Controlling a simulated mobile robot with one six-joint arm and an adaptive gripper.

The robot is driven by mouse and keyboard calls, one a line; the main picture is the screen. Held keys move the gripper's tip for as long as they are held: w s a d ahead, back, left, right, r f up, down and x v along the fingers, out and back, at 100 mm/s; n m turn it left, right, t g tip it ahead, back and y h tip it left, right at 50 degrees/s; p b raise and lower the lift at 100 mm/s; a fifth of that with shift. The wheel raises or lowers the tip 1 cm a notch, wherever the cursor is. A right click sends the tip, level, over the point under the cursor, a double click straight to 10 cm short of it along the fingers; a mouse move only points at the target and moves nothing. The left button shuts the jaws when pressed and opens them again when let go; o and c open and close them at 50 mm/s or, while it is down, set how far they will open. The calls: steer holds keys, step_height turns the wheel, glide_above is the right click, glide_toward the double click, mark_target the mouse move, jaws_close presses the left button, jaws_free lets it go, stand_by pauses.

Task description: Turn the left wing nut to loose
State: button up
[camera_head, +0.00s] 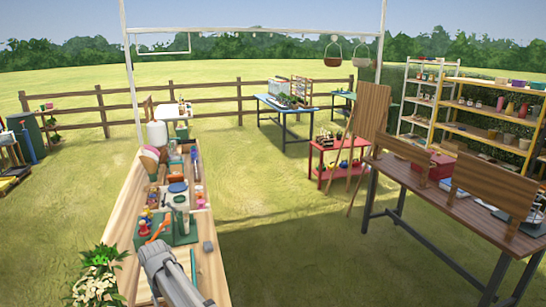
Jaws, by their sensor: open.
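The long wooden bench (208,270) runs away from me at the left. A green box-like fixture (184,238) stands on it, with small red and orange parts at its left. A curved orange piece (158,229) rises there; I cannot tell whether it is a wing nut. No left wing nut can be made out for sure at this size. My grey arm comes up from the bottom edge, and my gripper (149,245) is at its far end, close to the front of the green fixture. It is open, its fingers are hard to make out, and contact cannot be judged.
Jars, boxes and a blue-lidded pot (178,187) crowd the bench beyond the fixture. A small grey block (208,246) lies at its right. White flowers (97,275) stand at the near left. A brown table (420,180) stands right; grass between is clear.

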steer(key=w+d+f+m+b, duration=0.1)
steer(key=d+f+m+b, duration=0.1)
steer(key=d+m, duration=1)
steer(key=d+f+m+b, duration=0.2)
steer(key=d+m, duration=0.5)
steer(key=d, duration=0.9)
steer(key=s+d+f+m+b, duration=0.2)
steer(key=s+d+m, duration=0.2)
steer(key=d+m, duration=0.5)
steer(key=s+d+f+m+b, duration=0.2)
steer(key=s+d+m, duration=0.3)
steer(key=d+m, duration=0.5)
steer(key=d, duration=0.3)
steer(key=shift+c, duration=0.7)
